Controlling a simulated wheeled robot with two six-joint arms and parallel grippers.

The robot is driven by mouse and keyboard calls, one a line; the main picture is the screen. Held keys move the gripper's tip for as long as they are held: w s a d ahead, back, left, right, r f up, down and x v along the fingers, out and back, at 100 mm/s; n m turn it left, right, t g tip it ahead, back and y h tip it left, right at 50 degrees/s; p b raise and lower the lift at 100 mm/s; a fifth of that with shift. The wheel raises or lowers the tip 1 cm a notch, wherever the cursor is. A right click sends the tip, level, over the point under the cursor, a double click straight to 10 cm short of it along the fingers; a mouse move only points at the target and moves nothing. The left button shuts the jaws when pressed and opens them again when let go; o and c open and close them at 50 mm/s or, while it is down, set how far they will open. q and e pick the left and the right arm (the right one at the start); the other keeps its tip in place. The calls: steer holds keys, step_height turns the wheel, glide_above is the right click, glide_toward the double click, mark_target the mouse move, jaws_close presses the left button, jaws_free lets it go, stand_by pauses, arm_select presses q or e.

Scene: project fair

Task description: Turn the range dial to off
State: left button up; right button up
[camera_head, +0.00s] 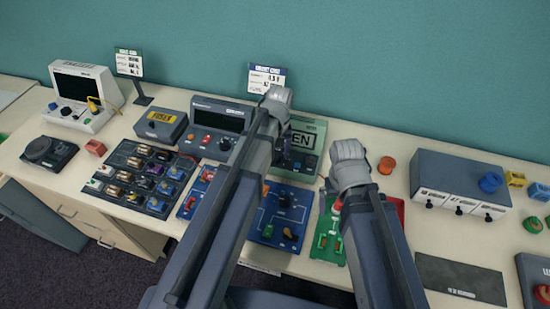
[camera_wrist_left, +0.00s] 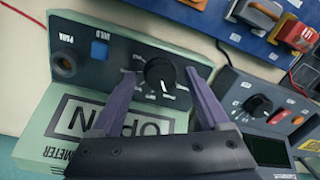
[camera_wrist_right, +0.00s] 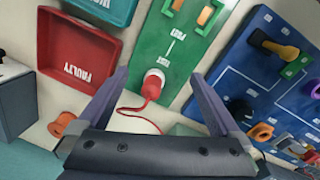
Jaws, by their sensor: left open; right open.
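The range dial (camera_wrist_left: 160,74) is a black round knob on the dark panel of a green-cased meter (camera_wrist_left: 35,150). The meter (camera_head: 313,130) stands at the back middle of the bench in the head view, partly behind my left arm; its display reads OPEN. A pale pointer mark shows on the dial, but the setting it points to is too small to read. My left gripper (camera_wrist_left: 162,80) is open, its fingers on either side of the dial in the picture; contact cannot be told. My right gripper (camera_wrist_right: 158,76) is open and empty above the bench near a red plug (camera_wrist_right: 154,82).
Left of the meter stands a dark device (camera_head: 217,115) with its own knob. Circuit boards lie in front, including a blue one (camera_head: 268,218) and a green one (camera_head: 326,232). A red FAULTY tray (camera_wrist_right: 112,45) and grey box (camera_head: 455,170) are to the right.

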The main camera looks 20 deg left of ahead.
arm_select(q)
jaws_close()
stand_by(0.8)
